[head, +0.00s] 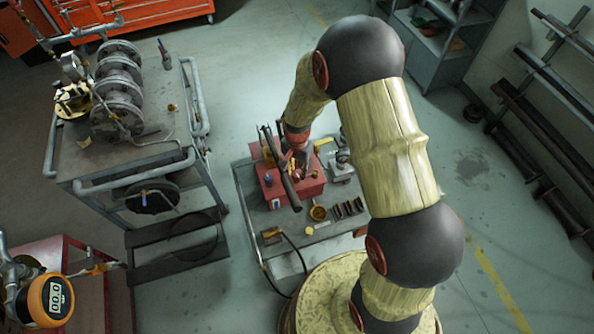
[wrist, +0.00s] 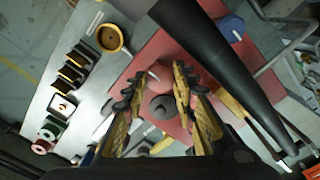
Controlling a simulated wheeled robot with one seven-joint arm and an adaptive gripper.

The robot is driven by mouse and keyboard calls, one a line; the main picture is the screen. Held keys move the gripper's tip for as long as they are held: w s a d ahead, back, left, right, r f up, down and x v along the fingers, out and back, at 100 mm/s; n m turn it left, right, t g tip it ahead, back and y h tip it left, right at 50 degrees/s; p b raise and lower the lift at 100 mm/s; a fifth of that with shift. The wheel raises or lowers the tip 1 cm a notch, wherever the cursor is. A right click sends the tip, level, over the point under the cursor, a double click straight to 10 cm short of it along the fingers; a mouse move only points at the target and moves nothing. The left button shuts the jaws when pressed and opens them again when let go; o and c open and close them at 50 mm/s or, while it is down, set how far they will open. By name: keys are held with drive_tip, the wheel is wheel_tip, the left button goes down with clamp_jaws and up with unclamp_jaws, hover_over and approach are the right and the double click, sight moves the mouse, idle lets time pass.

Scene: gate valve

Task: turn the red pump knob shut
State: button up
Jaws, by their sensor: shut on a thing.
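The red pump box (head: 312,188) stands on the grey cart below my arm. It fills the middle of the wrist view (wrist: 148,50). The red knob (wrist: 161,82) is between my two fingertips, partly hidden by them, and close in colour to the box. A dark grey round part (wrist: 163,106) shows just below it between the fingers. My gripper (wrist: 160,77) is shut on the red knob, with one finger on each side. In the head view my gripper (head: 297,160) is over the box, and the knob cannot be made out there.
A black bar (wrist: 225,50) crosses close beside the right finger. A blue cap (wrist: 231,28) is on the box. A brass cup (wrist: 110,38) and several dark blocks (wrist: 72,75) are on the cart top.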

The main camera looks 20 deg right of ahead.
drive_tip(key=o, duration=1.2)
drive_tip(key=shift+c, duration=0.2)
wheel_tip(320, 180, up, 12)
wheel_tip(320, 180, up, 5)
drive_tip(key=n+t+b, duration=0.1)
drive_tip(key=n+b, duration=0.1)
drive_tip(key=b, duration=0.1)
hover_over(297, 173)
drive_tip(key=s, duration=0.2)
drive_tip(key=s+r+n+t+b, duration=0.2)
drive_tip(key=s+r+b, duration=0.2)
drive_tip(key=s+r, duration=0.2)
drive_tip(key=s+r+n+t+b, duration=0.2)
drive_tip(key=s+n+b, duration=0.3)
drive_tip(key=s, duration=0.9)
drive_tip(key=shift+t+b, duration=0.3)
drive_tip(key=shift+b, duration=0.05)
